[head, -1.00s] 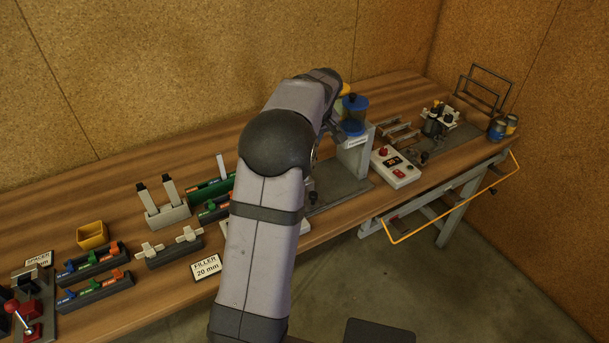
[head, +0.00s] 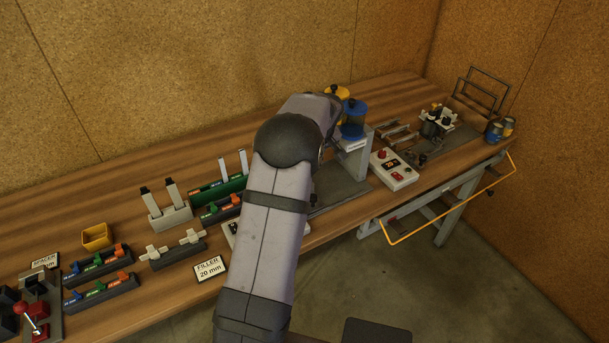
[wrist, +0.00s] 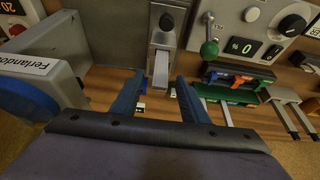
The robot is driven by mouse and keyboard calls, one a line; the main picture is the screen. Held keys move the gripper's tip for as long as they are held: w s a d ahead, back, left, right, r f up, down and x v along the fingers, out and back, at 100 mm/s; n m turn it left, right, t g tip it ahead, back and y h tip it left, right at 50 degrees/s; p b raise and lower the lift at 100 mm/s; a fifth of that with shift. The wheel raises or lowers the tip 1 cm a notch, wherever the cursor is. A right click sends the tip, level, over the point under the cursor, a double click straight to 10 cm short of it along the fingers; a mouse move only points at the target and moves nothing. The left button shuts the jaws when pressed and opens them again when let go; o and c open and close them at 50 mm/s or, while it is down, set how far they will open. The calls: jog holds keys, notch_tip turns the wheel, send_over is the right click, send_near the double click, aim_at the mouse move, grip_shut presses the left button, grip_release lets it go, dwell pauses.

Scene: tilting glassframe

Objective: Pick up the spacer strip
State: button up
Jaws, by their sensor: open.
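Two thin pale upright strips stand in a green rack (head: 220,188) left of my arm in the head view. I take them to be the spacer strips, but no label on them is readable. One is the left strip (head: 222,168), the other the right strip (head: 244,162). In the wrist view a pale strip (wrist: 227,113) rises from the green rack, right of my gripper (wrist: 159,84). My gripper is open with nothing between its fingers. A grey metal fixture with a light bar (wrist: 161,70) lies beyond the fingertips. My arm hides the gripper in the head view.
A SPACER card (head: 45,262) and a FILLER 20 mm card (head: 210,268) lie on the bench. A holder with two black-topped posts (head: 168,212) stands left of the green rack. A blue-lidded dispenser (head: 353,118) is close to my arm. Bare wood shows along the back.

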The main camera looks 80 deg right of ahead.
jog(key=shift+x, duration=1.15)
jog(key=shift+c, duration=0.3)
grip_shut()
jog(key=shift+r, duration=0.1)
